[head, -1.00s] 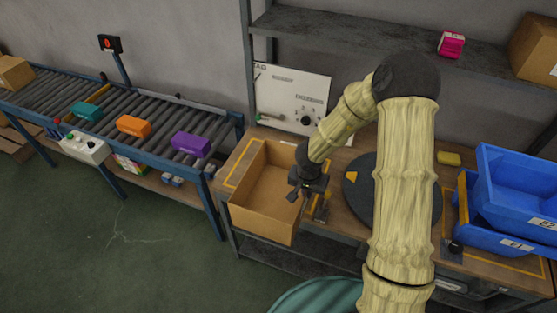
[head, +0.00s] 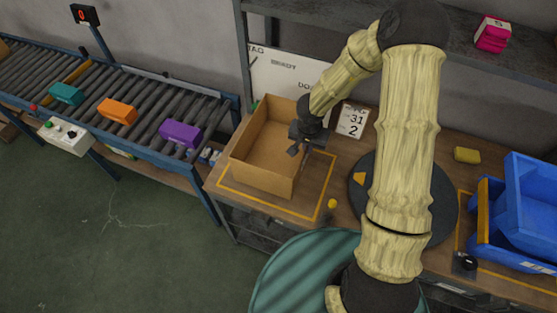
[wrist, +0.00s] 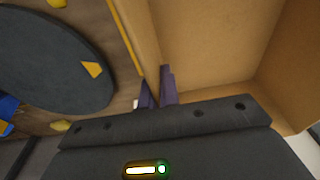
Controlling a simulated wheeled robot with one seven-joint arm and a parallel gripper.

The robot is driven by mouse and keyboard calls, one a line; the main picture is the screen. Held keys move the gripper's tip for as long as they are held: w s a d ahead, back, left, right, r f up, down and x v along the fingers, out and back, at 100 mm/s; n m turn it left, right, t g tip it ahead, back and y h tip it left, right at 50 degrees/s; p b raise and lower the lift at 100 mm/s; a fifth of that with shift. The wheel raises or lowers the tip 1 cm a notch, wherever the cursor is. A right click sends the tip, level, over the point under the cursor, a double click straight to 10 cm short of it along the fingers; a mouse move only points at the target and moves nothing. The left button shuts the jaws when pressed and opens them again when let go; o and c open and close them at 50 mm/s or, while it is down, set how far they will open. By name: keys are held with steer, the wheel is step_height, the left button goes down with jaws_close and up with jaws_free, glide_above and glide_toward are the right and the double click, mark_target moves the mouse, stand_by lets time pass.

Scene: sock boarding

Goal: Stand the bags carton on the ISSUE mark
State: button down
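An open, empty cardboard carton (head: 262,172) is at the left end of the workbench; no label naming it is readable. A yellow outline (head: 318,209) on the bench top shows in front of the carton and to its right. I cannot read a word on it. My gripper (head: 296,149) is at the carton's right wall. In the wrist view, its dark fingers (wrist: 158,92) straddle that wall (wrist: 143,35), close together with the wall between them. The carton's underside is hidden, so I cannot tell whether it touches the bench.
A dark round plate (head: 359,203) lies right of the carton. Blue bins (head: 528,205) stand at the bench's right end, near a yellow block (head: 467,155). A board (head: 285,72) and date card (head: 354,121) stand behind. A roller conveyor (head: 150,105) carries coloured packs at left.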

mark_target(306, 157)
steer(key=shift+w, duration=0.25)
steer(key=shift+s, duration=0.1)
steer(key=shift+f, duration=0.35)
step_height(306, 157, down, 5)
steer(key=shift+f+b, duration=0.2)
steer(key=shift+b, duration=1)
steer(key=shift+f+b, duration=0.9)
steer(key=shift+f, duration=1.15)
